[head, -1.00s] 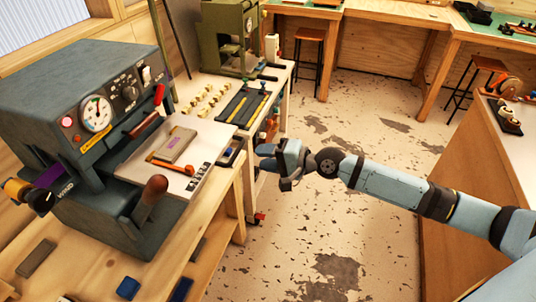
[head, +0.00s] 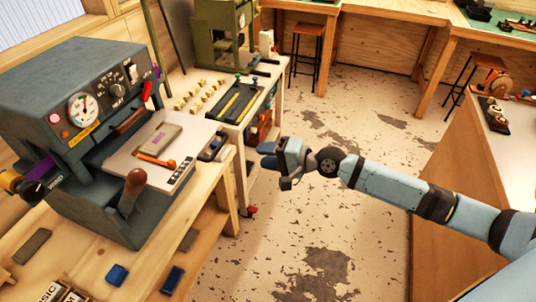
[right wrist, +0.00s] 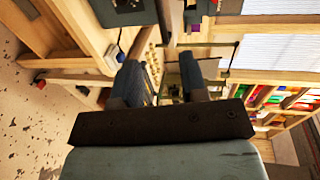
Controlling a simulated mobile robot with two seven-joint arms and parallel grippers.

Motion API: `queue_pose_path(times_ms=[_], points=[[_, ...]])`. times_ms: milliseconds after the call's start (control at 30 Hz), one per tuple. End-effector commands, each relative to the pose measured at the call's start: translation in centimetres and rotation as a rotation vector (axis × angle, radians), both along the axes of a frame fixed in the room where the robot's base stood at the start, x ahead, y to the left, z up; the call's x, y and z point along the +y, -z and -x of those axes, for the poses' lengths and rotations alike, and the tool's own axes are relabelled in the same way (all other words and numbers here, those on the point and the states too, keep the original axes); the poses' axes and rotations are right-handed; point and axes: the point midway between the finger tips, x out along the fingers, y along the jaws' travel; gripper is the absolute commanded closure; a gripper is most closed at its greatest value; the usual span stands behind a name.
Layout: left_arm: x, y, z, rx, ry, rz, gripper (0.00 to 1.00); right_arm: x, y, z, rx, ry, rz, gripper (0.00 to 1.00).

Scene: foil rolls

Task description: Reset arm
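My right arm (head: 400,188) reaches in from the right in the head view, over the bare floor. My right gripper (head: 268,156) is in the air, just right of the wooden bench's edge. In the right wrist view, the two dark fingers of this gripper (right wrist: 161,75) stand apart with nothing seen between them. My left arm and gripper are not in view.
A grey machine (head: 75,70) with a gauge and red-brown handle stands on the wooden bench (head: 190,208) at left. A green press (head: 220,30) stands behind on a pale table. A wooden counter (head: 455,200) is at right. Floor between (head: 300,225) is clear.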

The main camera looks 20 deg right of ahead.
Motion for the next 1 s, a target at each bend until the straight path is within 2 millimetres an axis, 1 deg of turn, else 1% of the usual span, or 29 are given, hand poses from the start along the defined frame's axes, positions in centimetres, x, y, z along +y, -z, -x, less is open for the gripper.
queue_pose_path(times_ms=[267, 367, 433, 467, 500, 567, 600, 667, 700, 767, 800, 900, 1000], points=[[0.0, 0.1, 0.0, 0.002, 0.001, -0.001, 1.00, 0.1, 0.2, 0.2, -0.004, -0.001, 0.006, 0.60], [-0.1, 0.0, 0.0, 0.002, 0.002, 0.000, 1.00, 1.0, 1.6, 1.2, -0.041, -0.008, 0.051, 0.60], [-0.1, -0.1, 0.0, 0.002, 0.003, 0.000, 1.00, 2.0, 3.4, 2.6, -0.097, -0.015, 0.123, 0.60], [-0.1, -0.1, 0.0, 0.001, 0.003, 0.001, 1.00, 2.5, 4.4, 3.4, -0.127, -0.017, 0.162, 0.60], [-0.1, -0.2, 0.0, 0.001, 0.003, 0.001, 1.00, 3.2, 5.8, 4.6, -0.171, -0.019, 0.225, 0.60], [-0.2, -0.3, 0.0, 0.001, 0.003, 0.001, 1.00, 4.1, 7.8, 6.6, -0.241, -0.020, 0.335, 0.60], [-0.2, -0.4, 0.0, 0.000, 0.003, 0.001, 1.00, 4.5, 9.2, 8.1, -0.284, -0.021, 0.415, 0.60], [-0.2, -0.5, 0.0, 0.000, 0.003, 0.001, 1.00, 5.0, 11.2, 10.2, -0.341, -0.022, 0.542, 0.60], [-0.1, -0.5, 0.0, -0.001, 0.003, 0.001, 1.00, 5.1, 12.5, 11.7, -0.372, -0.024, 0.629, 0.60], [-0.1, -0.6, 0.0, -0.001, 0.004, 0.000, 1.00, 5.2, 14.3, 14.0, -0.411, -0.033, 0.764, 0.60], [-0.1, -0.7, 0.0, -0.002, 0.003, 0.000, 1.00, 5.1, 15.3, 15.5, -0.431, -0.042, 0.856, 0.60], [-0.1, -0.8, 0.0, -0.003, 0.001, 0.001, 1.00, 4.6, 17.7, 19.1, -0.456, -0.081, 1.060, 0.60], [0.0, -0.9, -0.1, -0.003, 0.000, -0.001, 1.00, 4.0, 19.2, 21.8, -0.467, -0.127, 1.220, 0.60]])
